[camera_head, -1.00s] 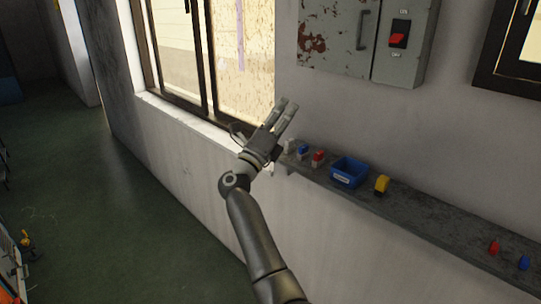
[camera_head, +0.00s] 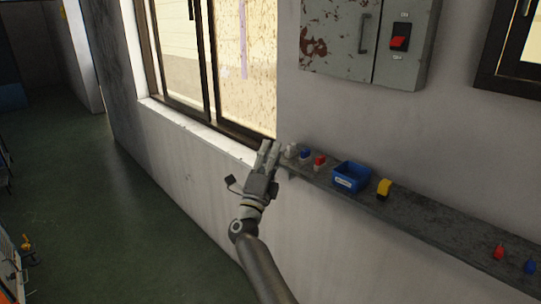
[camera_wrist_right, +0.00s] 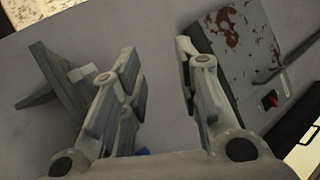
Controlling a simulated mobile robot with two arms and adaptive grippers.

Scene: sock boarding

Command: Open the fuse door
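The grey fuse box hangs on the wall at the upper right of the head view. Its door (camera_head: 338,42) has patches of red rust and a vertical handle (camera_head: 365,33). The door looks shut. The rusty door (camera_wrist_right: 228,38) also shows at the upper right of the right wrist view, with its handle at the far right. My right gripper (camera_head: 269,150) is below and left of the box, by the left end of the shelf, apart from the door. In the right wrist view (camera_wrist_right: 158,50) its fingers are spread with nothing between them. My left gripper is not in view.
A red switch (camera_head: 399,42) sits on the box's right panel. Below, a wall shelf (camera_head: 428,217) carries small fuse-like pieces, a blue bin (camera_head: 350,177) and a yellow piece (camera_head: 384,189). A window (camera_head: 205,70) is on the left. The wall between box and shelf is clear.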

